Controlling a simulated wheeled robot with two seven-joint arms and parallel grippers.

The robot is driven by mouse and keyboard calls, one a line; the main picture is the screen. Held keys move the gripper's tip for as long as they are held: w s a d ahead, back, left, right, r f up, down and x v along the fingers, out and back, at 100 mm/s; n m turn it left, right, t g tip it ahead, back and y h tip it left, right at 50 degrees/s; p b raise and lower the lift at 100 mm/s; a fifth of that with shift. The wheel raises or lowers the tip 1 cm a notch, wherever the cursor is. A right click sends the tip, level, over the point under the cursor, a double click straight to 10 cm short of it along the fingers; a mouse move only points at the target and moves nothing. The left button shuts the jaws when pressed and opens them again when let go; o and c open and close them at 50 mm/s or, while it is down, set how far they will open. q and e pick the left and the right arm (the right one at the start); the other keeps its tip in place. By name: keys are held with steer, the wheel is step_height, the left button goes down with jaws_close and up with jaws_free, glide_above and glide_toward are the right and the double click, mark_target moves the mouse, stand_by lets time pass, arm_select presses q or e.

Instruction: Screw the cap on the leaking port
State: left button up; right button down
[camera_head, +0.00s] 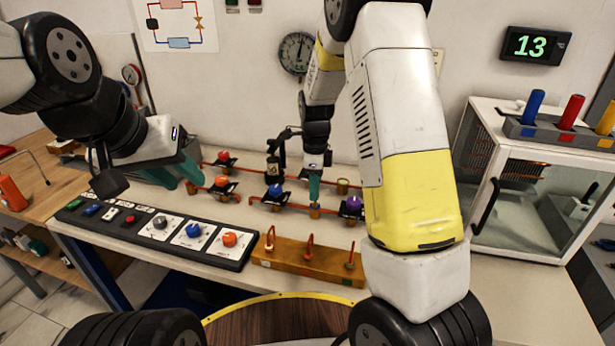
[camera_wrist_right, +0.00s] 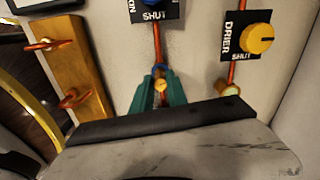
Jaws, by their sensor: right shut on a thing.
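My right gripper (camera_head: 315,187) points down over a brass port (camera_head: 315,211) on the copper pipe beside the blue valve (camera_head: 276,190). In the right wrist view its green fingers (camera_wrist_right: 160,92) are shut on a small brass-yellow piece (camera_wrist_right: 160,85), seemingly the cap, with a blue rim behind it. The fingers hide most of it, and I cannot tell whether it touches the port. Another brass port (camera_head: 342,186) stands further back, also in the right wrist view (camera_wrist_right: 230,90). My left gripper (camera_head: 186,180) hangs empty with its fingers apart, above the bench near the orange valve (camera_head: 222,181).
A wooden block (camera_head: 310,262) with copper hooks lies in front of the pipes. A black switch panel (camera_head: 155,232) is to its left. A purple valve (camera_head: 353,203) is close to my right arm. A glass-fronted box (camera_head: 535,195) stands at the right.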

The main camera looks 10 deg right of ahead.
steer(key=shift+f, duration=1)
steer(key=shift+f, duration=0.15)
stand_by(0.8)
steer(key=m, duration=0.5)
steer(key=shift+m, duration=0.3)
steer(key=m, duration=0.4)
steer(key=shift+s+a+f+m, duration=0.1)
steer(key=shift+m, duration=0.3)
